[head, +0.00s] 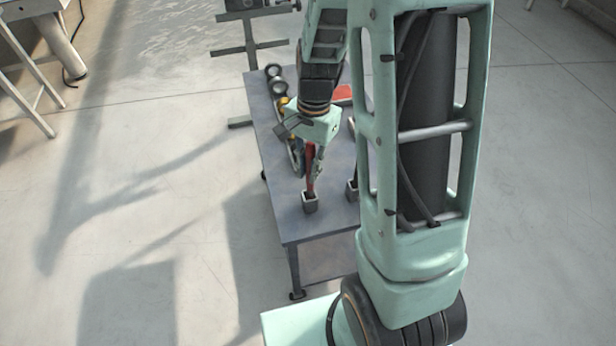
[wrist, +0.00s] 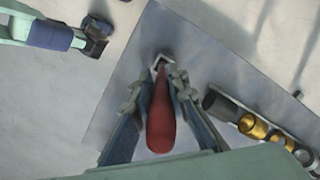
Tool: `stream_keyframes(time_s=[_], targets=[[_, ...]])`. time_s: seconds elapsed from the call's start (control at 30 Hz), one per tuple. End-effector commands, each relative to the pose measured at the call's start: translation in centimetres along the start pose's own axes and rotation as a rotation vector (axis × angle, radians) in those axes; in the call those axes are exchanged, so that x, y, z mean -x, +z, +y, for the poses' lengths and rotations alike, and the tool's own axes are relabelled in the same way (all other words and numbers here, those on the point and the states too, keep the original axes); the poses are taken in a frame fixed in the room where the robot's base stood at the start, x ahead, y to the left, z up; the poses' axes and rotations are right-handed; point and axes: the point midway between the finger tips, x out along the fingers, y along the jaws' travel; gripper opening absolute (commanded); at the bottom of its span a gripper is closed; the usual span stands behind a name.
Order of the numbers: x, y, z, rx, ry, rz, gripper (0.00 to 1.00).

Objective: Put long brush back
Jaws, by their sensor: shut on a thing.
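The long brush (head: 311,171) shows as a red handle standing upright at the near part of the grey-blue table (head: 291,226). Its lower end meets a small square grey holder (head: 310,202); I cannot tell how deep it sits. In the wrist view the red handle (wrist: 161,122) lies between the two fingers of my gripper (wrist: 163,85), which are shut on it. The holder's square opening (wrist: 160,62) shows just beyond the fingertips. The bristles are hidden.
A second small holder (head: 352,190) stands to the right, partly behind my arm. Dark and gold cylindrical parts (wrist: 252,127) lie on the table beside my gripper. A red object (head: 343,94) lies farther back. Table edges are close; open floor lies left.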

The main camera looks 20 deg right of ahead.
Motion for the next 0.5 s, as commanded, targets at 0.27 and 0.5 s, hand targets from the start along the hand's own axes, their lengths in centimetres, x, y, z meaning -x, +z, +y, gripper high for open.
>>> stream_keyframes(time_s=[0.27, 0.5], targets=[[-3.1, -0.3, 0.0, 0.000, 0.001, -0.002, 0.00], [-3.2, -0.3, 0.0, 0.000, 0.000, -0.001, 0.00]])
